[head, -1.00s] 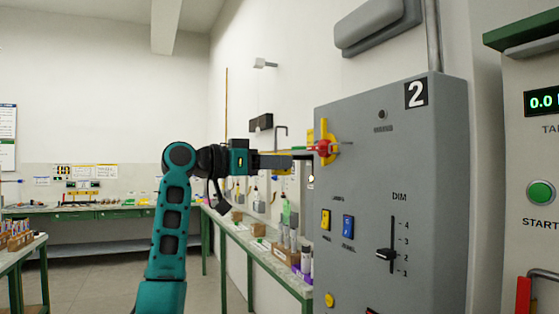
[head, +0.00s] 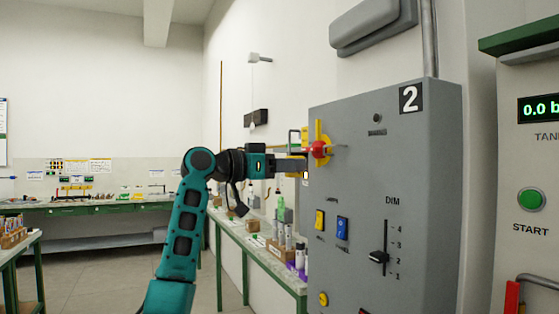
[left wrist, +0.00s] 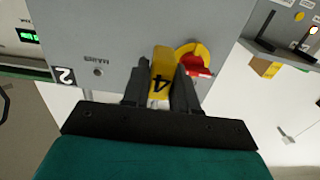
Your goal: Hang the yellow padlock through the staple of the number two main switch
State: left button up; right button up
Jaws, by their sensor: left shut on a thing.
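The grey number two switch cabinet (head: 425,180) bears a "2" plate. Its main switch (head: 319,150) has a red knob on a yellow plate, also in the left wrist view (left wrist: 195,60). A thin grey bar shows beside the knob; I cannot clearly make out the staple. My left gripper (head: 305,166) is just left of the switch. In the left wrist view my left gripper (left wrist: 160,88) is shut on the yellow padlock (left wrist: 161,72), marked "4", close beside the switch plate. The padlock's shackle is hidden, and whether it touches the switch cannot be told. My right gripper is not in view.
Yellow and blue rocker switches (head: 331,224) and a DIM slider (head: 379,257) sit lower on the cabinet. A second panel with a green START button (head: 531,199) stands at right. A bench with bottles (head: 255,245) runs along the wall behind my arm.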

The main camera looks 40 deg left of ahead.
pick_arm(q)
jog(key=shift+p+x, duration=1.4)
jog(key=shift+x, duration=3.3)
jog(key=shift+f+b, duration=0.7)
jog(key=shift+f, duration=0.2)
jog(key=o, duration=1.1)
jog(key=shift+f, duration=0.1)
jog(key=b+v, duration=0.3)
jog(key=v, duration=1)
